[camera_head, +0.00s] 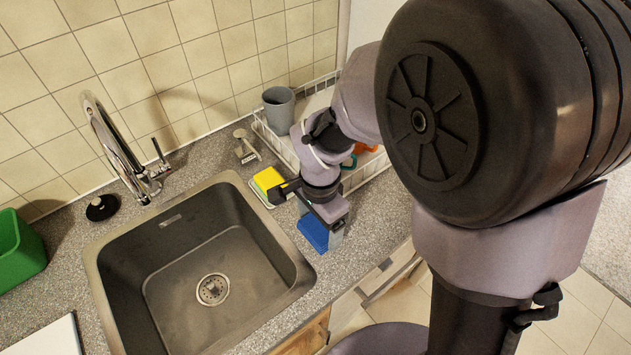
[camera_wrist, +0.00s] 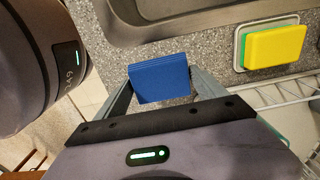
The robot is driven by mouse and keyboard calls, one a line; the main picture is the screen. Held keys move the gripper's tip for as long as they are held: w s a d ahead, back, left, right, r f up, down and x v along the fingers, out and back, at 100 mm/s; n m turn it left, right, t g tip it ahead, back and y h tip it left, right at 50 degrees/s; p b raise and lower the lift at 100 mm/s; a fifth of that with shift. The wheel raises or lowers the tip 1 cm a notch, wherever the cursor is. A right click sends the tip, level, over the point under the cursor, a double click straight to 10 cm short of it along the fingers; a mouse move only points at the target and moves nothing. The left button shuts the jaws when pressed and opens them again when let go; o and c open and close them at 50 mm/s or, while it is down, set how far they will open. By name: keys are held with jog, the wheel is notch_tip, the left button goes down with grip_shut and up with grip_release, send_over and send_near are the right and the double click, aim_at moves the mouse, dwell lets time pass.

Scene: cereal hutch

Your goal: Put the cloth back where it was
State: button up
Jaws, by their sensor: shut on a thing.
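The blue folded cloth (camera_head: 313,232) is at the counter strip just right of the sink, low over or on the worktop; I cannot tell if it touches. My gripper (camera_head: 326,228) points down there and is shut on the cloth. In the wrist view the cloth (camera_wrist: 160,80) sits between the two grey fingers of my gripper (camera_wrist: 162,86), close to the sink's rim.
The sink (camera_head: 210,270) lies left of the cloth. A yellow and green sponge (camera_head: 268,179) rests on a small dish behind it. A white dish rack (camera_head: 268,133) with a grey cup (camera_head: 279,111) stands farther back. A tap (camera_head: 130,160) rises behind the sink.

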aim_at(319, 228)
notch_tip(319, 228, down, 3)
jog(key=shift+f+b, duration=0.15)
jog(key=shift+b, duration=0.5)
jog(key=shift+s+f, duration=0.1)
jog(key=shift+f, duration=0.05)
jog(key=o, duration=1.3)
jog(key=shift+c, duration=0.2)
notch_tip(319, 228, up, 12)
jog(key=p, duration=0.5)
jog(key=s+d+r+n+t+y, duration=0.1)
jog(key=s+d+r+n+t, duration=0.2)
jog(key=s+r, duration=0.2)
jog(key=s+d+r+n+t+y, duration=0.1)
jog(key=s+d+r+n+t, duration=0.1)
jog(key=s+r, duration=0.4)
notch_tip(319, 228, up, 2)
jog(key=shift+d+r+n+t, duration=0.25)
jog(key=shift+d+n+t, duration=0.15)
jog(key=shift+d+n, duration=0.5)
